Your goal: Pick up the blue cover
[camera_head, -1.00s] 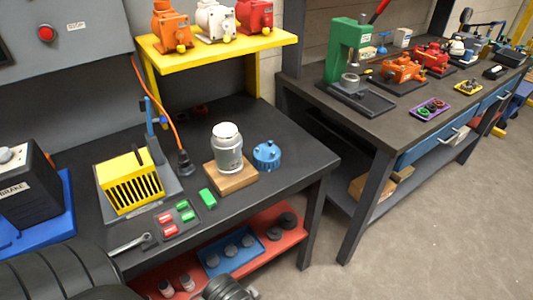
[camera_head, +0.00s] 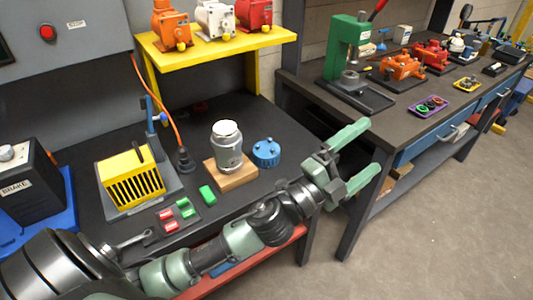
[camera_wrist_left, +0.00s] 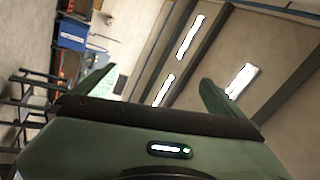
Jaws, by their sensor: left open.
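The blue cover (camera_head: 266,152) is a round, ridged blue cap on the dark workbench, just right of the silver motor. My left gripper (camera_head: 362,155) is open and empty, in front of the bench's right end, to the right of the cover and apart from it. Its two green fingers also show in the left wrist view (camera_wrist_left: 155,90), pointing toward the far wall and ceiling, with nothing between them. The cover does not show in the left wrist view. My right gripper is not in view.
The silver motor (camera_head: 227,146) stands on a wooden block (camera_head: 232,181) beside the cover. A yellow slotted box (camera_head: 132,180) and red and green blocks are left. A yellow shelf (camera_head: 222,45) with three motors is above. A second bench (camera_head: 400,125) stands right, across a gap.

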